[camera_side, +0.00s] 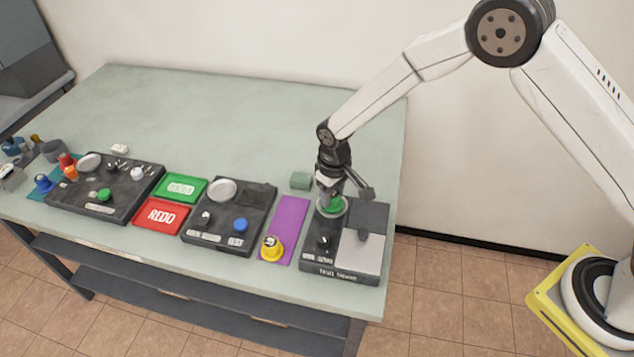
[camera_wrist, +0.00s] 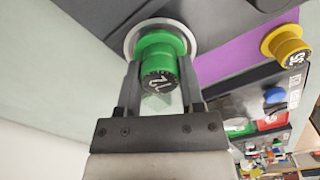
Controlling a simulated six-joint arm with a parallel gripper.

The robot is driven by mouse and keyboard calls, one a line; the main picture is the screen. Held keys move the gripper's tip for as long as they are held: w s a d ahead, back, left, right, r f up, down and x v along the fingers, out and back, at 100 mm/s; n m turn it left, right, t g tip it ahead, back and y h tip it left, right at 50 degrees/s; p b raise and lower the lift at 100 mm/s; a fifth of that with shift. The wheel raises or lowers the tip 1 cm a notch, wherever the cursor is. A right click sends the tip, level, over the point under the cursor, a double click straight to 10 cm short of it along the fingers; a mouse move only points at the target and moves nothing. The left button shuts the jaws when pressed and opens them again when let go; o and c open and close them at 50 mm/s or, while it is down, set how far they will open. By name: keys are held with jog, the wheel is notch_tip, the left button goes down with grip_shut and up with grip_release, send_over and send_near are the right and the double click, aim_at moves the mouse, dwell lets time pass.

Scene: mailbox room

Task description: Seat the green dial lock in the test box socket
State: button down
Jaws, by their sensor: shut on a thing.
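The green dial lock (camera_wrist: 160,55) is between the two fingers of my gripper (camera_wrist: 157,80) in the wrist view, and the fingers are shut on it. Its dark dial face with white digits points toward the wrist camera. Its green flange lies within a pale metal ring, the socket (camera_wrist: 133,33), in the dark test box. Whether it is fully down in the socket I cannot tell. In the side view my gripper (camera_side: 331,200) points down over the upper left of the test box (camera_side: 312,268), with a bit of the green lock (camera_side: 331,210) showing below it.
A purple mat (camera_side: 291,215) with a yellow dial lock (camera_side: 271,248) lies left of the test box. A dark box with a blue lock (camera_side: 240,225), green (camera_side: 181,188) and red (camera_side: 160,216) trays and another dark box (camera_side: 127,200) stand further left. A small green block (camera_side: 301,180) lies behind. The table's back is clear.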

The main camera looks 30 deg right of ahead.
jog(key=shift+f, duration=0.3)
grip_release()
dwell(0.5)
jog(key=shift+r, duration=0.2)
jog(key=shift+r, duration=2.8)
